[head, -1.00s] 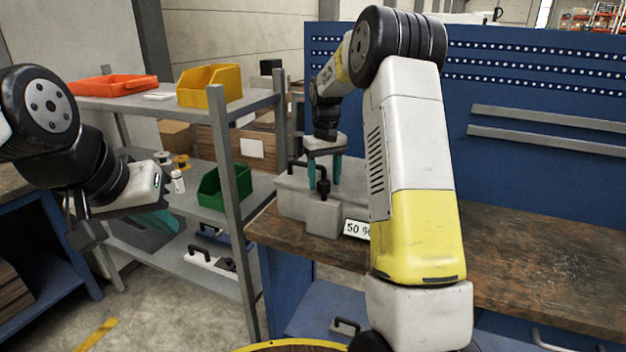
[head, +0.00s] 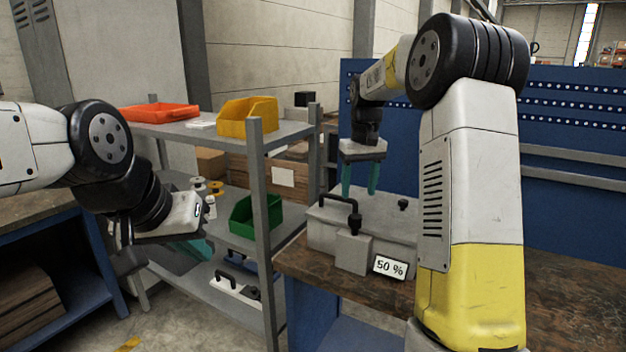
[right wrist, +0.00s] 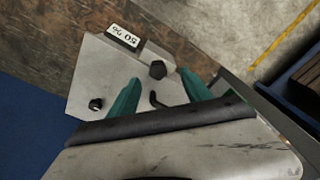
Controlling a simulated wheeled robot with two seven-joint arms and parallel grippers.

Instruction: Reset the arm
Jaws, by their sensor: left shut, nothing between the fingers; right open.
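A grey box-like device (head: 322,227) stands on the wooden workbench, with a smaller grey block (head: 353,256) at its front. A black bent arm (head: 338,201) rises from the box's top and its end hangs down over the block. A black knob (head: 403,204) sits further right on the box. A "50 %" label (head: 390,267) stands in front; it also shows in the right wrist view (right wrist: 123,36). My right gripper (head: 360,182) is open and empty, its teal fingers pointing down just above the arm. My left gripper (head: 192,249) is shut and empty by the shelf, partly hidden by its wrist.
A grey shelf left of the bench holds an orange tray (head: 158,113), a yellow bin (head: 247,112), a green bin (head: 254,214) and small spools. A blue pegboard panel (head: 580,115) stands behind the bench. The brown bench top (head: 575,270) right of my right arm looks clear.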

